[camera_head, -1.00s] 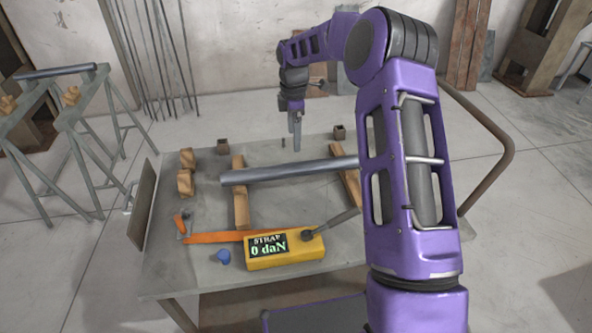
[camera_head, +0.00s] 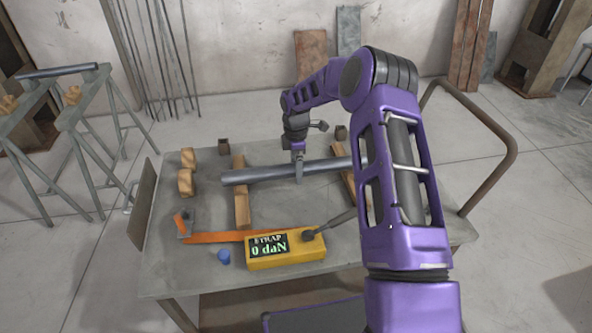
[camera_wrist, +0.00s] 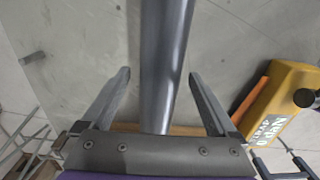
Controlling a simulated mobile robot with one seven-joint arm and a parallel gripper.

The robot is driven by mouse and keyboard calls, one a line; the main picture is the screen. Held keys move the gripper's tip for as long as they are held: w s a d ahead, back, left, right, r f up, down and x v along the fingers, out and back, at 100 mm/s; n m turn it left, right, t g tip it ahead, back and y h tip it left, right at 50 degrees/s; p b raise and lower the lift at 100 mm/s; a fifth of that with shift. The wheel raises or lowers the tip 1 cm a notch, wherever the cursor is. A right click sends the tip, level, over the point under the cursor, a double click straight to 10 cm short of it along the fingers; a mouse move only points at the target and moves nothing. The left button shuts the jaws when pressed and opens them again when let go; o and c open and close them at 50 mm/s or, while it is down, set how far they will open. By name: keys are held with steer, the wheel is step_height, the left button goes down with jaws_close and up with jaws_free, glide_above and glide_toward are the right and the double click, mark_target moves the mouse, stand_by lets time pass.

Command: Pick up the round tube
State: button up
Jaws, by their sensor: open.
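The round tube (camera_head: 255,175) is a long grey metal cylinder. It lies across two wooden bars on the table, the left bar (camera_head: 241,200) and the right bar (camera_head: 348,182). My gripper (camera_head: 299,172) points down at the middle of the tube. In the wrist view my gripper (camera_wrist: 158,85) is open, with one finger on each side of the tube (camera_wrist: 163,60) and a visible gap on both sides. My arm hides the tube's right end in the head view.
A yellow strap gauge (camera_head: 285,250) with an orange strap (camera_head: 222,237) lies in front of the tube. A blue cap (camera_head: 224,257) and wooden blocks (camera_head: 186,182) are at left. A trestle rack (camera_head: 75,110) holding another tube stands beyond the table.

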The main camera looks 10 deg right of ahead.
steer(key=shift+r, duration=0.1)
jaws_close()
steer(key=shift+w+r, duration=0.1)
stand_by(0.5)
steer(key=shift+r, duration=0.1)
